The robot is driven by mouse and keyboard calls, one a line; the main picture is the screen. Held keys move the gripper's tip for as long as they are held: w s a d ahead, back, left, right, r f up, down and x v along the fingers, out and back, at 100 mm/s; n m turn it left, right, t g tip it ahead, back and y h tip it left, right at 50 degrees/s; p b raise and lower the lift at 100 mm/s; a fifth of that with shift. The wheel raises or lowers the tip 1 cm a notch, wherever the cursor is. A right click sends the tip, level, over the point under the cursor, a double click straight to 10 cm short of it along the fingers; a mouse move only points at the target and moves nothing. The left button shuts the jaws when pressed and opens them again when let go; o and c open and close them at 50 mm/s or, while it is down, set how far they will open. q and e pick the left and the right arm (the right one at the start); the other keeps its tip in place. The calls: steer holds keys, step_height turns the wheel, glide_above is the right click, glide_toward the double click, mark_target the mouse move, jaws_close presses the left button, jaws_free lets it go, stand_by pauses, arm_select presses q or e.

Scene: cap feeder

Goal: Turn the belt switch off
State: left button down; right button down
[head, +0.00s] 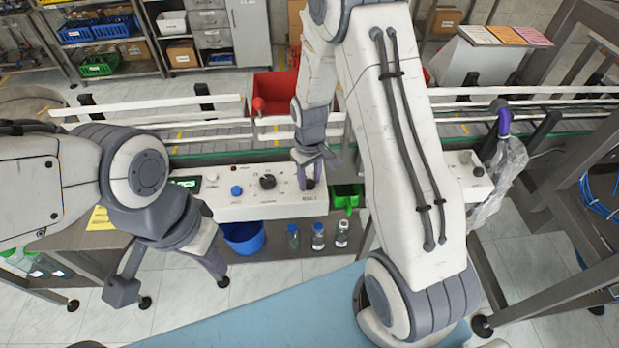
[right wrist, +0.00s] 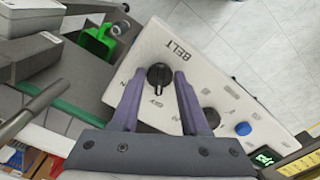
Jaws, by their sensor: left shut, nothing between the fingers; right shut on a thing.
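The belt switch is a round black knob (right wrist: 159,76) on a white control panel (right wrist: 190,66), beside the printed word BELT. Small letters by the knob are too blurred to read surely. My right gripper (right wrist: 163,75) is shut on the knob, one purple-grey finger on each side. In the head view my right gripper (head: 316,175) reaches down onto the right end of the panel (head: 225,208), and it largely hides the knob. My left gripper (head: 217,268) is shut and empty, low in front of the panel's left end.
A green scoop (head: 346,196), several small bottles (head: 318,236) and a blue bucket (head: 244,238) are near. The conveyor (head: 210,130) runs behind.

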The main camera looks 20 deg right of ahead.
mark_target(310, 181)
steer(key=shift+c, duration=2.1)
jaws_free()
step_height(310, 181, up, 10)
steer(key=b, duration=0.2)
steer(key=shift+r, duration=0.25)
